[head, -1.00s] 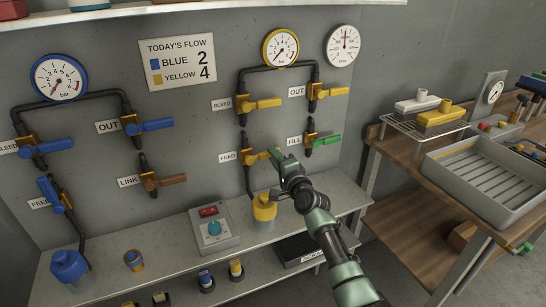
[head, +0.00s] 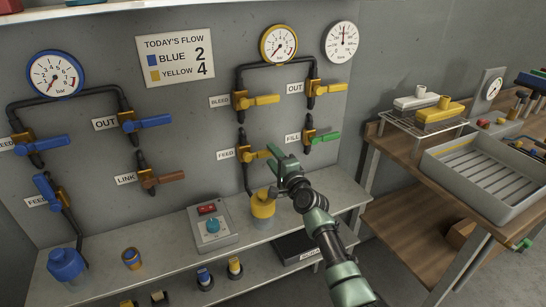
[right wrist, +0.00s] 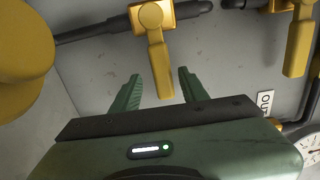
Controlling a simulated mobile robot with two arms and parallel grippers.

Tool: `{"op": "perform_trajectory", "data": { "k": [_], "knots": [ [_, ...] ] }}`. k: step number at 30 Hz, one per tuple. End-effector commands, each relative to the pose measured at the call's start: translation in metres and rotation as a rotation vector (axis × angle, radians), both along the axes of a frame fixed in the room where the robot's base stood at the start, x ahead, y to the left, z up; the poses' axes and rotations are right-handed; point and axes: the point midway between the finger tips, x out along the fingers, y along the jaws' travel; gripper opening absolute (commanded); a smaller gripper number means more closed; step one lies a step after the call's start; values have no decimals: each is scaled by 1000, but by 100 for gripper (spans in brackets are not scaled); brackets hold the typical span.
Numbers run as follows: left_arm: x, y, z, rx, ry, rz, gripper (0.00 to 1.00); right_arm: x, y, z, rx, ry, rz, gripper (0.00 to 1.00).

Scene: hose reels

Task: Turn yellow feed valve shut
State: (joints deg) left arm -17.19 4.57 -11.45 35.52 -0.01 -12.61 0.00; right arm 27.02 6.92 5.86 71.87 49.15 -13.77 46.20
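The yellow feed valve (head: 246,154) is on the vertical pipe by the FEED label, under the yellow gauge. Its yellow handle (right wrist: 158,65) sticks out to the right in the head view, across the pipe. My right gripper (head: 273,153) is at the free end of this handle. In the right wrist view the gripper (right wrist: 159,75) is open. Its two green fingers stand one on each side of the handle's end, with a visible gap to each. My left gripper is not in view.
A yellow bottle (head: 262,205) stands on the shelf just below my right gripper. The yellow bleed valve (head: 243,102) is above, and the green-handled fill valve (head: 311,136) is to the right. A grey control box (head: 212,228) stands on the shelf. A grey tray (head: 485,180) is on the right bench.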

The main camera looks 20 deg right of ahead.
Motion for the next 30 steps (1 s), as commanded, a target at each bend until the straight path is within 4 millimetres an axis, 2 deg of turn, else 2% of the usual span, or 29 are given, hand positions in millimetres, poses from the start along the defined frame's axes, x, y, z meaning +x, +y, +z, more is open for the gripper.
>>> {"op": "perform_trajectory", "data": {
  "k": [8, 11, 21, 25, 30],
  "knots": [
    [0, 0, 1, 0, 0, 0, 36, -2, 0, 2, -2, -3, 0, 44],
    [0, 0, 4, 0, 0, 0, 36, -11, 0, 2, -1, -2, 0, 44],
    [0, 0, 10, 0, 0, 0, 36, -66, -2, 0, 0, -1, 0, 44],
    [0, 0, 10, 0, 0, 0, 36, -76, -3, 1, 0, -2, -1, 44],
    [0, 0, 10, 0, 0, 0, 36, -78, -3, 1, -1, -2, -1, 44]
  ]
}}
